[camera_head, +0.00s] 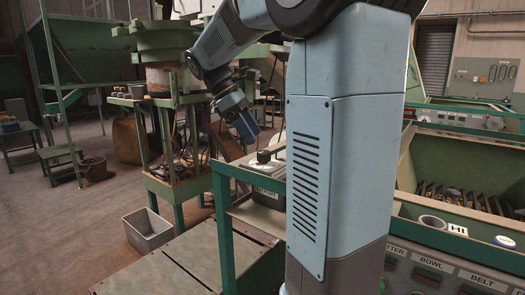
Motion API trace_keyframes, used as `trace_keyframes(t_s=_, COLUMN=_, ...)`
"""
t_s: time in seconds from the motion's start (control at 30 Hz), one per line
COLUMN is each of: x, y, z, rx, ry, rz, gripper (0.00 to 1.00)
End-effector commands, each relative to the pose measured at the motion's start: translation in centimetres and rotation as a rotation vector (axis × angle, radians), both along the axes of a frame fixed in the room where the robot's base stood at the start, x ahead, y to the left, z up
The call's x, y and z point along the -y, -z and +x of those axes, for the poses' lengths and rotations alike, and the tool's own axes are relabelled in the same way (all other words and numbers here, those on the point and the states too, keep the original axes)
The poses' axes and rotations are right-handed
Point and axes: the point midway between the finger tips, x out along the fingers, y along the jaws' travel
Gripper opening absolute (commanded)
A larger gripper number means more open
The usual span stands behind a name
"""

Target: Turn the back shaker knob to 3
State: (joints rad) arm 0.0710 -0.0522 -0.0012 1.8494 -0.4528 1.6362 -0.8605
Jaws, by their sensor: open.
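My gripper (246,132) hangs from my blue arm left of centre, pointing down and slightly right. Its blue fingers are open, and I see nothing between them. Just below and right of it, apart from it, a small black knob-like part (263,156) stands on a pale box top on a green frame. A dark label (265,193) on the box front is too small to read surely. I cannot tell whether this part is the back shaker knob, and no scale or number shows. My blue-grey column hides the area to its right.
A green rail frame (222,200) stands below my gripper. A control panel (440,268) with labels such as BOWL and BELT runs along the lower right, under a green hopper (455,160). A grey bin (148,230) sits on the floor at left, where floor is open.

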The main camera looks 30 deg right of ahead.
Motion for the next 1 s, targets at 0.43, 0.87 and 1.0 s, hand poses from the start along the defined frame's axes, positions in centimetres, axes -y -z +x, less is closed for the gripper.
trace_keyframes(t_s=0.43, x=4.6, y=-6.4, z=0.5, rx=0.368, ry=0.384, rz=0.342, gripper=0.67)
trace_keyframes(t_s=0.87, x=4.8, y=-3.7, z=0.5, rx=0.396, ry=0.408, rz=0.367, gripper=0.67)
trace_keyframes(t_s=1.0, x=4.8, y=-1.2, z=0.5, rx=0.395, ry=0.408, rz=0.366, gripper=0.67)
